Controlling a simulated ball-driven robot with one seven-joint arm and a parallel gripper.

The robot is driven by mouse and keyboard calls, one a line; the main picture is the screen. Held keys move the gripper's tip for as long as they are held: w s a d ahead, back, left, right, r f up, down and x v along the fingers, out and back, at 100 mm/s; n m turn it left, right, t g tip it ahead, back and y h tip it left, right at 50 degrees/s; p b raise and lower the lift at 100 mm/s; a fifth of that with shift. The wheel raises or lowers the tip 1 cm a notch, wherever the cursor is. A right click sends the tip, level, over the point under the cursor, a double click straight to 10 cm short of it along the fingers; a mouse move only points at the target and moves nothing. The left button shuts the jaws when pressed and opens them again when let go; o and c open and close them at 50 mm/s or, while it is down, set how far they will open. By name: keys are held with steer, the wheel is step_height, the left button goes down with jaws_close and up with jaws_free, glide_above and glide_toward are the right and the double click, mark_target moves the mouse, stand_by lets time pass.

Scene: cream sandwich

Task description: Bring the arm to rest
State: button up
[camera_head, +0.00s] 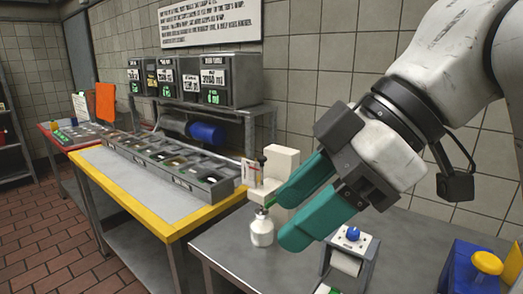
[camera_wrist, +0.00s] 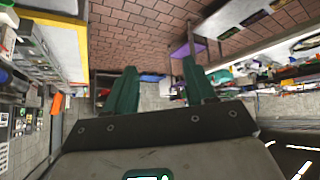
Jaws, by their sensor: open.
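My gripper (camera_head: 302,211) is raised above the grey metal table at the right of the head view. Its two green fingers point down and to the left, apart and with nothing between them. In the wrist view, my gripper (camera_wrist: 157,82) also shows open, with brick floor and distant shelving beyond the fingers. A small white bottle (camera_head: 262,230) stands on the grey table (camera_head: 222,245) just left of the fingertips in the head view. A cream-coloured block-like device (camera_head: 281,165) stands behind the fingers and is partly hidden by them.
A yellow-edged prep table (camera_head: 140,190) with a row of ingredient bins (camera_head: 170,160) stands at the left. A white dispenser with a blue knob (camera_head: 350,250) is below my gripper. A blue container with a yellow top (camera_head: 470,270) is at the lower right. Brick floor lies open at the left.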

steer(key=w+d+f+m+t+y, duration=0.35)
steer(key=w+f+m, duration=0.4)
steer(key=f, duration=0.55)
steer(key=s+d+f+m+t+h, duration=0.1)
steer(key=d+f+m+h, duration=0.15)
steer(key=f, duration=0.55)
steer(key=s+d+f+m+t+h, duration=0.1)
steer(key=d+f+m, duration=0.15)
steer(key=f, duration=0.45)
steer(key=s+d+f+m+g+h+p, duration=0.1)
steer(key=s+d+f+m+h, duration=0.15)
steer(key=s+f, duration=0.45)
steer(key=s+d+f+m+g+h, duration=0.15)
steer(key=s+d+f, duration=0.25)
steer(key=f, duration=0.4)
steer(key=s+d+f+m+g+h, duration=0.1)
steer(key=s+d+f+h, duration=0.1)
steer(key=s, duration=0.5)
steer(key=s+d+f+m+g+h, duration=0.1)
steer(key=s+d+f+h, duration=0.1)
steer(key=s+d+f, duration=0.3)
steer(key=s+d, duration=0.1)
steer(key=s, duration=0.2)
steer(key=shift+s+d+f+g, duration=0.15)
steer(key=shift+g, duration=0.25)
